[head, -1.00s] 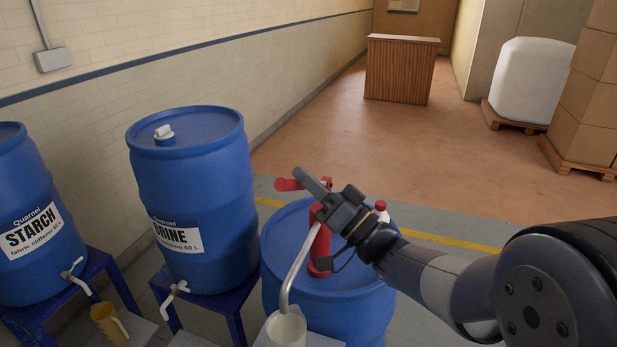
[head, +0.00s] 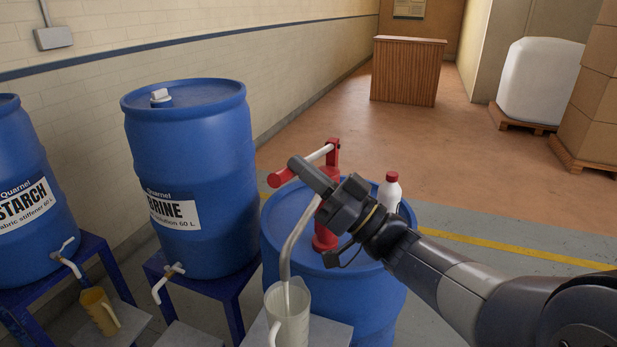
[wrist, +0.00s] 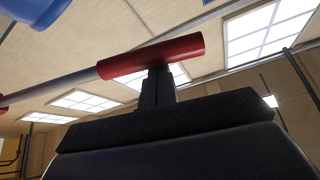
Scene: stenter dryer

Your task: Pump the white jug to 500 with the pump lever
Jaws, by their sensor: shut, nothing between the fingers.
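The red hand pump (head: 325,238) stands on the blue drum at the centre right. Its lever (head: 318,153) has a pale rod and a red grip (head: 281,178). My gripper (head: 297,164) is shut and empty, its fingertips close beside the red grip. In the wrist view the red grip (wrist: 150,57) lies across the shut fingers (wrist: 157,88); whether they touch I cannot tell. A grey spout (head: 287,240) curves down into the white jug (head: 289,315), which stands on a stand before the drum. A pale stream shows at the spout's end. The jug's level is unreadable.
A white bottle with a red cap (head: 390,190) stands on the pump's drum (head: 375,285), behind my arm. The brine drum (head: 190,180) and starch drum (head: 30,200) stand left on blue stands. A yellowish jug (head: 100,310) is under the starch tap. Open floor lies behind.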

